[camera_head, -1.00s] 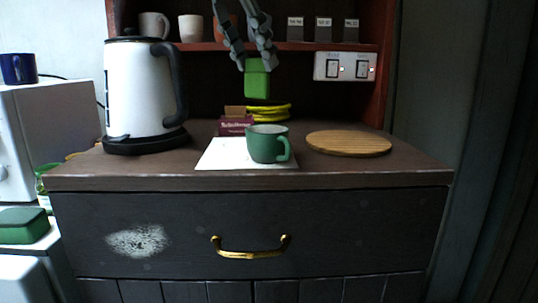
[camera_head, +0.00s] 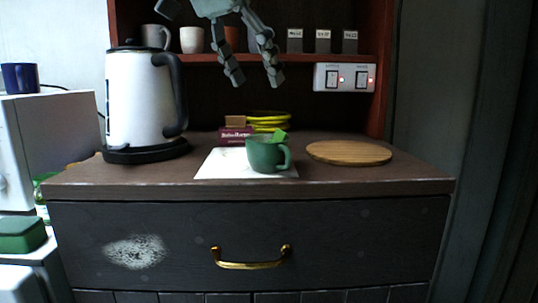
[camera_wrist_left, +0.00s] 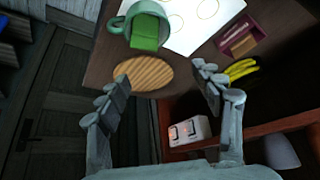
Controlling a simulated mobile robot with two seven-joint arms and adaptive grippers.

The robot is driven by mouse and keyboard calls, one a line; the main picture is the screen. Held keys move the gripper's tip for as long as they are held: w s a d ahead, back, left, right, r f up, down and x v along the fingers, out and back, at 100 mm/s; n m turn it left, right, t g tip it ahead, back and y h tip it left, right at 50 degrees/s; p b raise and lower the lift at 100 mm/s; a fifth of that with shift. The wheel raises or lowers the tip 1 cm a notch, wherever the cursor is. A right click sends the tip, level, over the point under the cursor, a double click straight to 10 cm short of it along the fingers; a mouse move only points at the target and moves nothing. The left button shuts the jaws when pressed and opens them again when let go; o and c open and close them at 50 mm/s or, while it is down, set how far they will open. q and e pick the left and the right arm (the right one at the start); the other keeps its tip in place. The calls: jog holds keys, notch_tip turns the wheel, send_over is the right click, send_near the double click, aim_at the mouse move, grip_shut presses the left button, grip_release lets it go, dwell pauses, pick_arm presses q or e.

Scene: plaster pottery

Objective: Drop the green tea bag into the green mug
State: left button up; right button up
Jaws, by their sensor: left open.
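The green mug (camera_head: 265,156) stands upright on a white sheet on the counter. The green tea bag (camera_head: 280,136) sits in the mug, with its top sticking out above the rim. In the left wrist view the tea bag (camera_wrist_left: 146,30) shows in the mouth of the mug (camera_wrist_left: 117,24). My left gripper (camera_head: 254,82) is open and empty, above and behind the mug near the shelf. Its spread fingers also frame the left wrist view (camera_wrist_left: 162,95). My right gripper is not in view.
A white kettle (camera_head: 140,100) stands left of the mug. A round wooden board (camera_head: 349,152) lies to the right.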

pick_arm(q)
jog(key=v, duration=1.2)
